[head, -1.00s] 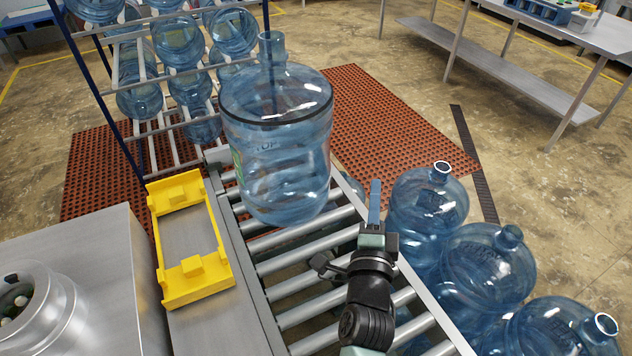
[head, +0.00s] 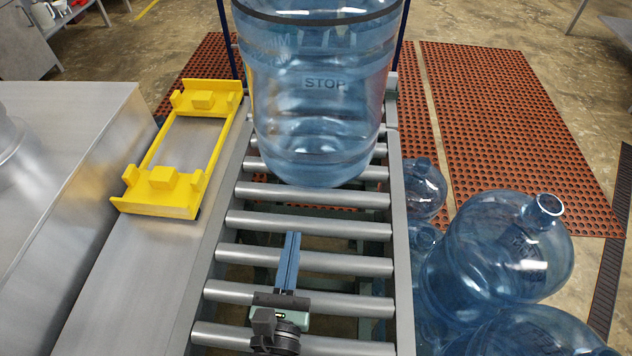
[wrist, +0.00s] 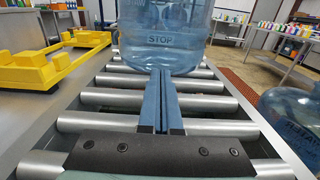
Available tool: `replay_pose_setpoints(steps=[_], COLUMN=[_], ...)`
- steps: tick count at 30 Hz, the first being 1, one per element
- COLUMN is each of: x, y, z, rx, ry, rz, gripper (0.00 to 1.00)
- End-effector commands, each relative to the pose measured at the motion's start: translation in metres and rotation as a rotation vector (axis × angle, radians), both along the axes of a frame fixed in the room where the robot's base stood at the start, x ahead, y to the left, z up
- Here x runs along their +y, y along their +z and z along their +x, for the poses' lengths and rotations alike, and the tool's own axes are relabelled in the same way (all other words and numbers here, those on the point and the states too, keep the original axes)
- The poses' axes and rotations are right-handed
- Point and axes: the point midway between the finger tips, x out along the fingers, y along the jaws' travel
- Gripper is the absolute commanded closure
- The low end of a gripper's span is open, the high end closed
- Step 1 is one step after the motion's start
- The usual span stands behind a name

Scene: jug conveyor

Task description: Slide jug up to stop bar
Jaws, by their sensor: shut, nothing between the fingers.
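The large clear-blue jug (head: 318,120) stands upright on the roller conveyor (head: 307,228), toward its far end. The word STOP shows through its body, also in the wrist view (wrist: 172,45); I take it to be on the stop bar behind, which is otherwise hidden. My gripper (head: 291,238) is shut and empty, low over the rollers on the near side of the jug, pointing at it. In the wrist view the closed blue fingers (wrist: 161,78) reach toward the jug's base. A gap shows between fingertips and jug in the head view.
A yellow frame (head: 190,140) lies on the steel surface left of the conveyor. Several blue jugs (head: 500,250) stand on the floor to the right. Red mats (head: 510,130) cover the floor beyond. The near rollers are clear apart from my arm.

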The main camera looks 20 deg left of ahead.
Motion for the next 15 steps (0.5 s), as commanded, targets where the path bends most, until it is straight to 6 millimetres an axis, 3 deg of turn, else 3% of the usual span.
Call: replay_pose_setpoints(steps=[15], x=[0.023], y=[0.003], z=[0.086], rx=[-0.004], ry=[-0.001], rz=[-0.003], gripper=[1.0])
